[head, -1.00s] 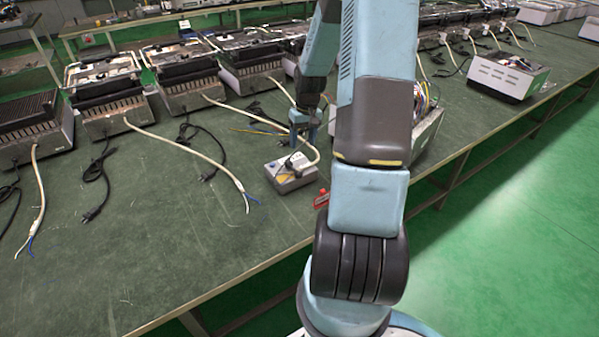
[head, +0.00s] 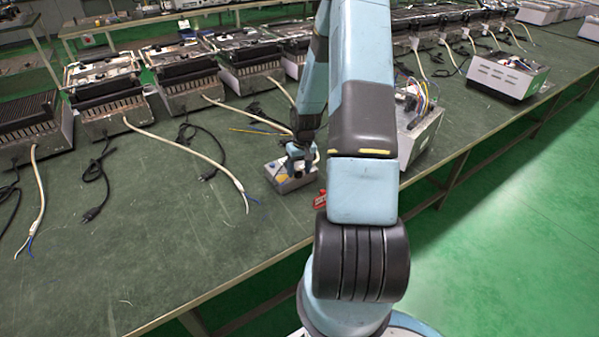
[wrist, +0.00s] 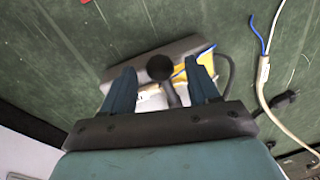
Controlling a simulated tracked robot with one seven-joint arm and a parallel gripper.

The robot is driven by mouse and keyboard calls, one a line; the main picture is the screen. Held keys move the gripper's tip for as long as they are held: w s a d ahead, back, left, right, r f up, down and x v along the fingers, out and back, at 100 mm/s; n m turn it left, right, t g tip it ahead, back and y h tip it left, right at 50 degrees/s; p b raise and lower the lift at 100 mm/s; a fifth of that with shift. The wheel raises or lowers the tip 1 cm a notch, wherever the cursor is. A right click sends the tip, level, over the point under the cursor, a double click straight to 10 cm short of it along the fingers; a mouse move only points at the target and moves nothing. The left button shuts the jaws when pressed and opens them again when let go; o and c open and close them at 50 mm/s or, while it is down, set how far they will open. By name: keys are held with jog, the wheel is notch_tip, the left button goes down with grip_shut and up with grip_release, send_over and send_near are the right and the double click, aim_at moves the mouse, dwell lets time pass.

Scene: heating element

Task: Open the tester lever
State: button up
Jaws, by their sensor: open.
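The tester (head: 290,179), a small grey box with a yellow marking, sits on the green bench near its front edge. In the wrist view the tester (wrist: 195,46) lies just beyond my fingers, with a dark round knob-like part (wrist: 160,67) showing between them; I cannot tell for sure that this is the lever. My gripper (wrist: 162,82) is open, one finger on each side of that part, with nothing clearly held. In the head view my gripper (head: 297,150) is right over the tester, and my arm hides part of it.
Several heater units (head: 185,80) stand in a row at the back with cables lying forward. A white cable with blue ends (head: 215,165) lies left of the tester. A red item (head: 320,198) lies right of it. An open unit (head: 418,130) stands to the right.

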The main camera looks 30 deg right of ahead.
jog(key=shift+f, duration=0.7)
grip_shut()
jog(key=shift+d+r, duration=0.1)
dwell(0.4)
